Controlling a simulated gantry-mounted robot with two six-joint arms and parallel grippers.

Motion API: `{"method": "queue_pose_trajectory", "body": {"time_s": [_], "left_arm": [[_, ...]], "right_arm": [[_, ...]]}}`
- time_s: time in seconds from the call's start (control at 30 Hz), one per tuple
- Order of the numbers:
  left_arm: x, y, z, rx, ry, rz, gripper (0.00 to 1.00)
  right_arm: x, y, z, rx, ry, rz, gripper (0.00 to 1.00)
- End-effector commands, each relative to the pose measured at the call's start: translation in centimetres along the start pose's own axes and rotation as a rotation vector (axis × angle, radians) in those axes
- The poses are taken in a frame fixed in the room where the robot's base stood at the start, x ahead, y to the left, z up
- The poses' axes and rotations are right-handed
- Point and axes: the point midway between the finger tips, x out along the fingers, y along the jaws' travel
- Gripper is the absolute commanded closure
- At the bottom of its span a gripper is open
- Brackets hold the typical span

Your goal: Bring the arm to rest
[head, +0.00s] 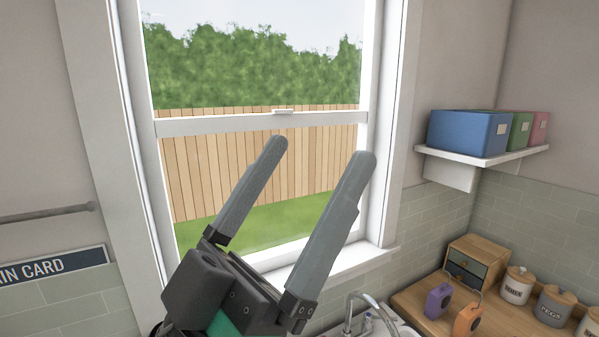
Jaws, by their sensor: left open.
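My left gripper (318,155) is in the middle of the head view, raised in front of the window. Its two long grey fingers point up and stand well apart, with nothing between them. Its dark body (222,290) shows at the bottom of the picture. My right gripper is not in view. No towel shows in this view.
Behind the gripper is a window (240,210) with a white frame. At right are a sink tap (349,312), a wooden counter (420,305) with jars and a small drawer box (474,262), and a wall shelf (484,157) with coloured boxes.

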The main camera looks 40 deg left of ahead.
Motion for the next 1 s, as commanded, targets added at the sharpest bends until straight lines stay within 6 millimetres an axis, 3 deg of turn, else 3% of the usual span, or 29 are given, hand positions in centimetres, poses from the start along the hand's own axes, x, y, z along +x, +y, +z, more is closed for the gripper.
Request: {"method": "queue_pose_trajectory", "body": {"time_s": [0.27, 0.63, 1.0], "left_arm": [[0.6, -0.1, -0.5, 0.005, -0.001, -0.003, 0.02], [8.8, -0.2, -8.0, 0.007, -0.001, -0.005, 0.02], [8.7, -0.2, -7.8, 0.008, -0.002, -0.005, 0.02]], "right_arm": [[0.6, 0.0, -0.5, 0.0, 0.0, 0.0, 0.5], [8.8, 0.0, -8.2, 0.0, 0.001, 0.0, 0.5], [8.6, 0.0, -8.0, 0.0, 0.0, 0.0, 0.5]]}}
